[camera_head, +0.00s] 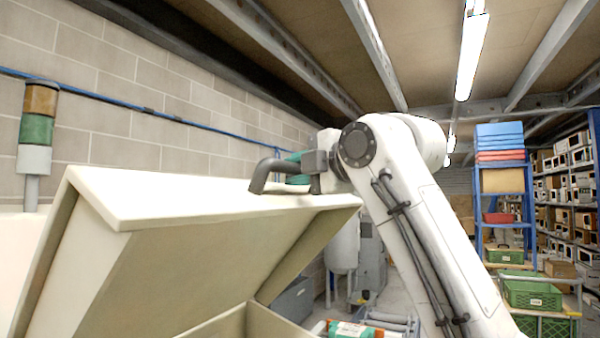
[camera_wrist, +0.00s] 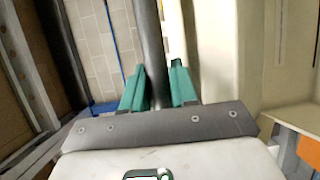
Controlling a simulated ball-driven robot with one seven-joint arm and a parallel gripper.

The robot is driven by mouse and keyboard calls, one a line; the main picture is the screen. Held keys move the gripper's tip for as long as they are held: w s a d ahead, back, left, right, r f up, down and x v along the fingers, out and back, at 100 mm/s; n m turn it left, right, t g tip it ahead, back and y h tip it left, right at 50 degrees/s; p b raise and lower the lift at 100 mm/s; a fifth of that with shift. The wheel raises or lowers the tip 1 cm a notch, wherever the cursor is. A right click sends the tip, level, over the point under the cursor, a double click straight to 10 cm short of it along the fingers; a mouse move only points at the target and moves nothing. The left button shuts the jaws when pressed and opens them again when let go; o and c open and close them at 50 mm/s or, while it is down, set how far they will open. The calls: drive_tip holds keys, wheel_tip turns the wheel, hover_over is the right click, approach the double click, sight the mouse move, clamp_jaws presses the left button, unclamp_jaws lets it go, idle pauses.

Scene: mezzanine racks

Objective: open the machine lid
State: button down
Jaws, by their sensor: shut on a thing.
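The cream machine lid (camera_head: 190,205) is tilted up, partly open, over the machine body (camera_head: 245,322) in the head view. A dark grey bar handle (camera_head: 262,176) stands on the lid's top face near its raised edge. My gripper (camera_head: 298,170) is at this handle, with its green fingers partly hidden behind it. In the wrist view, the two green fingers of my gripper (camera_wrist: 158,85) are on either side of the dark handle bar (camera_wrist: 150,45), shut on it. The cream lid surface (camera_wrist: 222,50) lies to the right of the bar there.
A signal tower (camera_head: 38,130) stands at the left by the block wall (camera_head: 120,90). A white tank (camera_head: 342,240) is behind the lid. A blue rack (camera_head: 505,205) and green crates (camera_head: 533,295) stand at the right. Ceiling beams run overhead.

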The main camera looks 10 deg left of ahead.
drive_tip(key=c, duration=1)
unclamp_jaws()
drive_tip(key=shift+f, duration=0.1)
drive_tip(key=b+v, duration=0.4)
drive_tip(key=v, duration=0.6)
drive_tip(key=shift+s+d, duration=0.25)
drive_tip(key=shift+d, duration=0.05)
